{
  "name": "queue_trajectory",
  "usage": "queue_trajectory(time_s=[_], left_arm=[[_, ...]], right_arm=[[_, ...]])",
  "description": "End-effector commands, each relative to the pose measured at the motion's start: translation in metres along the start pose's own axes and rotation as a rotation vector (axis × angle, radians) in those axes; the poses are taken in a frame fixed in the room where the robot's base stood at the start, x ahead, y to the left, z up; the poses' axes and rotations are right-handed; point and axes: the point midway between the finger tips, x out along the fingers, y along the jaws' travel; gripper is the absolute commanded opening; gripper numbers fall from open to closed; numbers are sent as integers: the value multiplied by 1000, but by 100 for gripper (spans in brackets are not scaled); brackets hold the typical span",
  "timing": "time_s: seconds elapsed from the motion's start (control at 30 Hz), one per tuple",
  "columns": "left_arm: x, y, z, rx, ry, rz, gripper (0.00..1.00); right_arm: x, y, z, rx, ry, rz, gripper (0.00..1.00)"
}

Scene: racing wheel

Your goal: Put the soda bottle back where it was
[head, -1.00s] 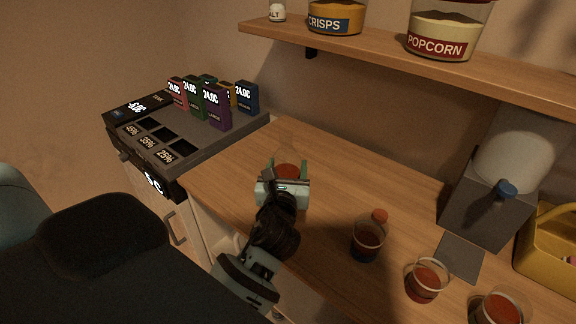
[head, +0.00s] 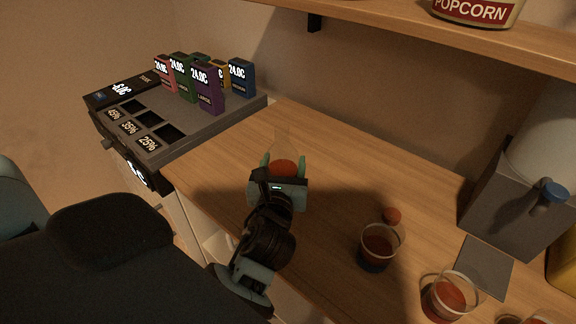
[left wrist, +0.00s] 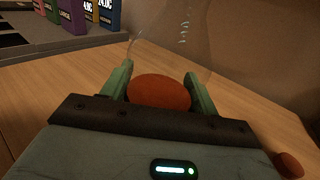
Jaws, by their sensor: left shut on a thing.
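My left gripper (head: 281,175) is shut around a clear bottle (head: 286,147) with a tapered top, taken to be the soda bottle. A red-brown patch inside looks like soda. In the left wrist view the clear bottle (left wrist: 172,45) rises between the green fingers, with the red-brown patch (left wrist: 160,91) low between them. The bottle looks roughly upright over the left part of the wooden counter (head: 330,165). Its base is hidden by the gripper, so I cannot tell whether it touches the counter. My right gripper is not in view.
A cash register (head: 175,130) with several coloured boxes stands left. A grey dispenser (head: 515,205) stands far right under a shelf (head: 400,22). The counter behind the bottle is clear.

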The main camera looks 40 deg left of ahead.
Motion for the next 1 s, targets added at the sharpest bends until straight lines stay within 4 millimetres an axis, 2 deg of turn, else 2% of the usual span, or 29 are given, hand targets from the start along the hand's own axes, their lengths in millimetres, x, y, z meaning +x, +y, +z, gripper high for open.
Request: queue_trajectory(time_s=[0.23, 0.53, 0.57, 0.7, 1.0], left_arm=[[-2, -1, 1, -2, -8, 0, 24], [-2, -1, -3, -3, -7, 0, 24], [-2, -1, -4, -3, -5, 0, 64], [-2, -1, -4, -3, -5, 0, 82], [-2, -1, -2, -3, -5, 1, 82]], right_arm=[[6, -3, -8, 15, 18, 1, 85], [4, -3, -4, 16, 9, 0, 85], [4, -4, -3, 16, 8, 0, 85], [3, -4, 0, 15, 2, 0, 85], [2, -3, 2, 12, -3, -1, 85]])
